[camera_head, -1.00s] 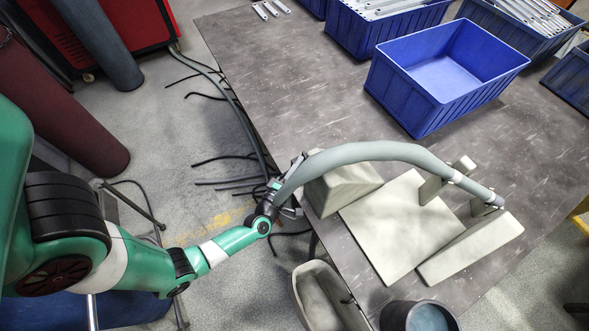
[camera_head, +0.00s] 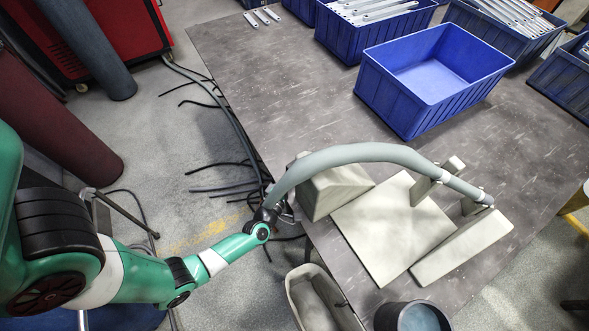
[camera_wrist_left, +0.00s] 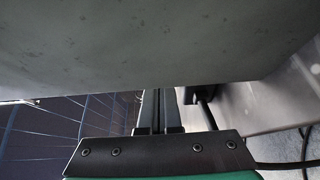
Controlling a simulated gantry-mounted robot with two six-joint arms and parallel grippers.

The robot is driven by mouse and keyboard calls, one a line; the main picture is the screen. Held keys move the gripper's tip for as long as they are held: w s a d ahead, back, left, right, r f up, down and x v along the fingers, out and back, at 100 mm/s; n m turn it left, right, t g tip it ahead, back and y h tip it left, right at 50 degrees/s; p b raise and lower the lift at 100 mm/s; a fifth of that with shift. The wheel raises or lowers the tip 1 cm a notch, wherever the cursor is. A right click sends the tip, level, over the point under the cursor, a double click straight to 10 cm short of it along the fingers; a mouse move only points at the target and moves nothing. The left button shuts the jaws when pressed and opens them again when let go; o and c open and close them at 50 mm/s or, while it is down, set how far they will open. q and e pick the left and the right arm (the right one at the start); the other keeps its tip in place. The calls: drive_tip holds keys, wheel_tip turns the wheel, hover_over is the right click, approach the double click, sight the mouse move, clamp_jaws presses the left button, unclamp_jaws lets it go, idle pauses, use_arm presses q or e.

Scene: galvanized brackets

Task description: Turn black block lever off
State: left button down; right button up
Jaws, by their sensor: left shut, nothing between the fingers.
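My left gripper (camera_head: 286,212) is at the table's left edge, beside a pale grey block (camera_head: 338,190) and below the near end of a thick grey hose (camera_head: 360,153). In the left wrist view its fingers (camera_wrist_left: 160,96) are shut and empty. Their tips reach the lower edge of a broad grey surface (camera_wrist_left: 150,45); contact cannot be told. A small black block (camera_wrist_left: 203,93) with a black cable shows just right of the fingers, partly hidden by that surface. I cannot tell a lever on it or its position. My right gripper is not in view.
A pale flat plate (camera_head: 392,225) and a long pale block (camera_head: 462,248) lie right of the grey block. An empty blue bin (camera_head: 375,93) stands behind. A dark bucket (camera_head: 412,318) and a pale trough (camera_head: 318,300) are in front. Open table lies at back left.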

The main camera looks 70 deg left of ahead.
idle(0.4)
use_arm(q)
drive_tip(key=p+v, duration=0.3)
drive_tip(key=v, duration=0.8)
drive_tip(key=shift+s+d, duration=0.2)
drive_tip(key=shift+s, duration=0.1)
drive_tip(key=shift+r, duration=0.1)
